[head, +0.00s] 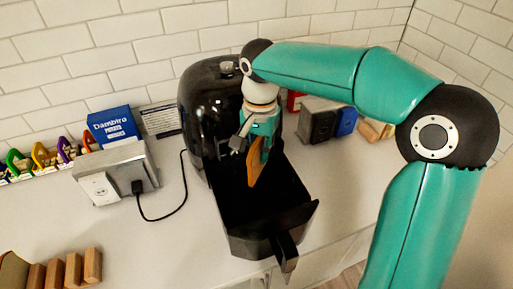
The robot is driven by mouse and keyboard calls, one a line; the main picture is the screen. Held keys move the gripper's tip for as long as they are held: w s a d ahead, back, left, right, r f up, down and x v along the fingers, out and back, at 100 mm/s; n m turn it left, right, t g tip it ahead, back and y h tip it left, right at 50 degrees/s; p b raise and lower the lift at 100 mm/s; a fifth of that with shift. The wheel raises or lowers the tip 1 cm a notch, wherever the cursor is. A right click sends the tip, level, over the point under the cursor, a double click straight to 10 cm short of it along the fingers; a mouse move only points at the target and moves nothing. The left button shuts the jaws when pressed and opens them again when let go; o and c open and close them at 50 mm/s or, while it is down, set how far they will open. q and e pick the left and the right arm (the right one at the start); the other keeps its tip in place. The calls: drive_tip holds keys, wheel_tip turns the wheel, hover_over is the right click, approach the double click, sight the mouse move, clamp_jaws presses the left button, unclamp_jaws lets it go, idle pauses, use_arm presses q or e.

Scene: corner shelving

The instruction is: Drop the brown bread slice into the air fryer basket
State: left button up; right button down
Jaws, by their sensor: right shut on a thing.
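The brown bread slice (254,167) hangs upright and edge-on, held by my right gripper (257,147). The gripper is shut on its upper part, and the slice's lower edge is over the open air fryer basket (303,213). The black basket is pulled out of the black air fryer (205,95), with its handle (286,252) toward the front. The basket's inside is dark, so I cannot tell how far the slice is below the rim. My right arm comes in from the right. My left gripper is not in view.
A grey outlet box (128,170) with a plugged-in black cord and a blue box (113,125) stand left of the fryer. Wooden blocks (73,270) lie front left. The counter (150,235) left of the basket is mostly clear.

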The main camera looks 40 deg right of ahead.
sight(261, 170)
wheel_tip(261, 170, down, 5)
drive_tip(key=b, duration=0.3)
drive_tip(key=shift+s+d+r, duration=0.1)
drive_tip(key=shift+d, duration=0.05)
drive_tip(key=c, duration=1.1)
unclamp_jaws()
drive_tip(key=shift+c, duration=0.2)
drive_tip(key=shift+r, duration=0.1)
wheel_tip(261, 170, up, 12)
drive_tip(key=shift+f, duration=0.1)
drive_tip(key=shift+f, duration=0.1)
